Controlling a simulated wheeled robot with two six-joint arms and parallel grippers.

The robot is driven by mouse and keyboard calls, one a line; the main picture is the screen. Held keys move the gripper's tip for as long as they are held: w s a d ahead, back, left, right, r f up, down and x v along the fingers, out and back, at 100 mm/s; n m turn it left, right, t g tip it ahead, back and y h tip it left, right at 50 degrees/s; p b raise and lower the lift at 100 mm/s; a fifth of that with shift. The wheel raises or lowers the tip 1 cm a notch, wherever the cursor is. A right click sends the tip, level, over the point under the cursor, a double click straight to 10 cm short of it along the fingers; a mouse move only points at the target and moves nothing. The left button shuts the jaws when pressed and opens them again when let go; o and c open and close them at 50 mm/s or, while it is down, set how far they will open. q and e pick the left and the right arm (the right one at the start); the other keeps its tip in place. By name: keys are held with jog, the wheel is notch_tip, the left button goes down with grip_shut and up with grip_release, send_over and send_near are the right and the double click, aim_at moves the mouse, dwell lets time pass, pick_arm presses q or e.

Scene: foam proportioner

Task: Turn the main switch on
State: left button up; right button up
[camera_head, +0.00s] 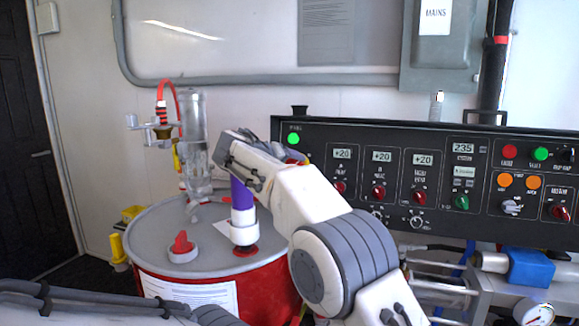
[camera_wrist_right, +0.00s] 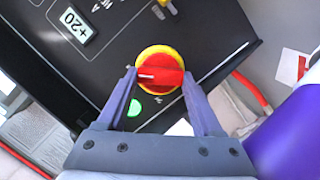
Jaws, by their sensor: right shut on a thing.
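The main switch (camera_wrist_right: 161,62) is a red knob on a round yellow plate, on the black panel in the right wrist view. Its red handle lies roughly crosswise in that picture, with a white mark on its left part. My right gripper (camera_wrist_right: 160,78) is shut on the red handle, one finger on each side. A lit green lamp (camera_wrist_right: 134,107) is beside the switch and also shows in the head view (camera_head: 293,138). In the head view my right wrist and gripper mostly hide the switch. My left gripper is not in view; only part of its arm shows at lower left.
The control panel (camera_head: 375,158) has displays reading +20 and 235, and several knobs. A red drum (camera_head: 268,285) stands below my right arm, with a purple and white upright part (camera_head: 243,200) and a clear cylinder (camera_head: 197,160) on top. A grey box labelled MAINS (camera_head: 436,60) hangs above.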

jog(key=o, duration=1.4)
jog(key=shift+d+f, duration=0.15)
jog(key=shift+c, duration=0.2)
jog(key=b+v, duration=0.1)
jog(key=v, duration=0.9)
jog(key=shift+s, duration=0.2)
